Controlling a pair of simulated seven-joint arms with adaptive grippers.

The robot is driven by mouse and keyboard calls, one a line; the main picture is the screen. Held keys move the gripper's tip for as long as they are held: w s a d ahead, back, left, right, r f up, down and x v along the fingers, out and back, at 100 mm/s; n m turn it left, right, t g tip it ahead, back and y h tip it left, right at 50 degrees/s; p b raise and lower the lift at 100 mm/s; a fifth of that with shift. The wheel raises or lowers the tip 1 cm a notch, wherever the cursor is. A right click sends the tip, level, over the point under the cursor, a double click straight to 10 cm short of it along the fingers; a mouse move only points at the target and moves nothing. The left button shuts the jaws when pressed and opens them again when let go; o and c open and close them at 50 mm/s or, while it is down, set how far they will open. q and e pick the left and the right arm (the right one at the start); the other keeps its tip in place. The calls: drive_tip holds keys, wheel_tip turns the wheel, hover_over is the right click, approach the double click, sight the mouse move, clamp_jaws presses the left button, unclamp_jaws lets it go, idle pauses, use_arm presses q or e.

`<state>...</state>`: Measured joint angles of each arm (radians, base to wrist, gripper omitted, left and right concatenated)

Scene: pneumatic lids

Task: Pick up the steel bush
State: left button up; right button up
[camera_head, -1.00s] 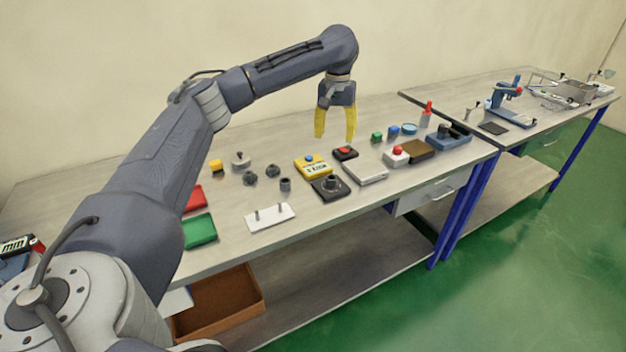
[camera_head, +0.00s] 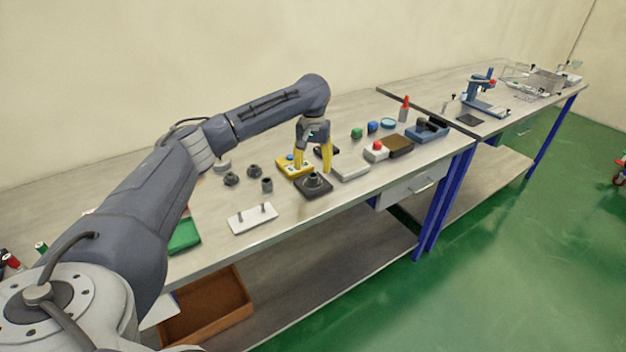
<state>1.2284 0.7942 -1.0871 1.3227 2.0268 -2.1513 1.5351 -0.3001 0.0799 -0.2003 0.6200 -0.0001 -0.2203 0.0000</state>
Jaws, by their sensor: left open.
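A dark grey round part (camera_head: 313,181) with an opening on top sits on a black square base (camera_head: 314,190) near the bench's front edge. A small grey hollow cylinder (camera_head: 267,185) stands to its left. Either could be the steel bush; I cannot tell which. My left gripper (camera_head: 312,171) has yellow fingers, spread apart and pointing down, just above and behind the round part. Nothing shows between the fingers. The fingers partly cover a yellow box (camera_head: 291,168) and a dark block behind. My right gripper is not in view.
Two dark flanged parts (camera_head: 231,179) lie to the left, with a white plate with two pins (camera_head: 252,218) in front. A light grey flat box (camera_head: 350,171) and a red-buttoned box (camera_head: 376,151) stand to the right. A green tray (camera_head: 184,237) lies left.

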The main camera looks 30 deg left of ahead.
sight(313, 179)
use_arm(q)
drive_tip(key=shift+w+a+f, duration=0.1)
drive_tip(key=shift+f, duration=2.6)
clamp_jaws()
